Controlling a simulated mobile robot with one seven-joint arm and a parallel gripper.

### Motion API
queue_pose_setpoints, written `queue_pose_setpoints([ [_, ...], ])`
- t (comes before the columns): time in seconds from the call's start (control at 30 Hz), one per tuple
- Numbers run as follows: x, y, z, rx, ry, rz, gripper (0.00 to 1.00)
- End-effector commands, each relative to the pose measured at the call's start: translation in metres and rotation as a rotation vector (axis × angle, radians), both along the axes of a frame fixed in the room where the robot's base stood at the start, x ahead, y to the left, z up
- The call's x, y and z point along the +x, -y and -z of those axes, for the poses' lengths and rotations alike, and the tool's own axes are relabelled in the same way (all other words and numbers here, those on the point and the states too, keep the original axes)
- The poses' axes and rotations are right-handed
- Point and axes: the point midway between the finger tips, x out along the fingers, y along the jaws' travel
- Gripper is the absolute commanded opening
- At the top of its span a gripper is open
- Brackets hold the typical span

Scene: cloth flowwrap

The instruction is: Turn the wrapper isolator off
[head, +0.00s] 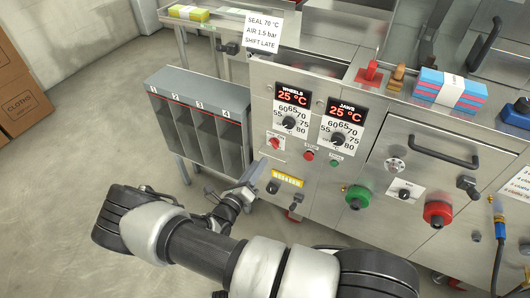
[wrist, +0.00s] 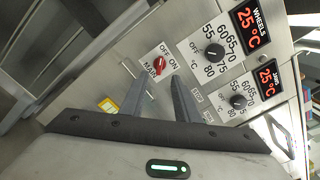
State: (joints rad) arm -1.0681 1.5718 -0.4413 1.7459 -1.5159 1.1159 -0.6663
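The wrapper isolator is a small red rotary switch (head: 275,143) on a white plate at the left of the steel machine front. In the wrist view the red switch (wrist: 160,66) shows beside the words OFF, ON and MAIN. Which word its handle points to is too small to tell surely. My gripper (head: 251,176) is below and left of the switch in the head view, in front of the panel. In the wrist view my gripper (wrist: 151,72) is open, its two fingers apart on either side of the line to the switch. Nothing is visible between the fingers.
The WHEELS dial (head: 289,123) and JAWS dial (head: 338,139) sit right of the switch under 25 °C displays. A red button (head: 308,155) and green button (head: 334,163) are close by. A grey slotted rack (head: 196,76) stands left.

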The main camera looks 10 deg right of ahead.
Motion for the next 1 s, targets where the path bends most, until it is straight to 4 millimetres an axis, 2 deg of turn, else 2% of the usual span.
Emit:
queue_pose_setpoints([
  [0.2, -0.037, -0.027, -0.001, 0.001, -0.001, -0.003, 0.29],
  [0.4, -0.053, -0.039, 0.000, 0.000, -0.001, -0.001, 0.29],
  [1.0, -0.056, -0.040, 0.000, 0.002, 0.001, 0.002, 0.29],
])
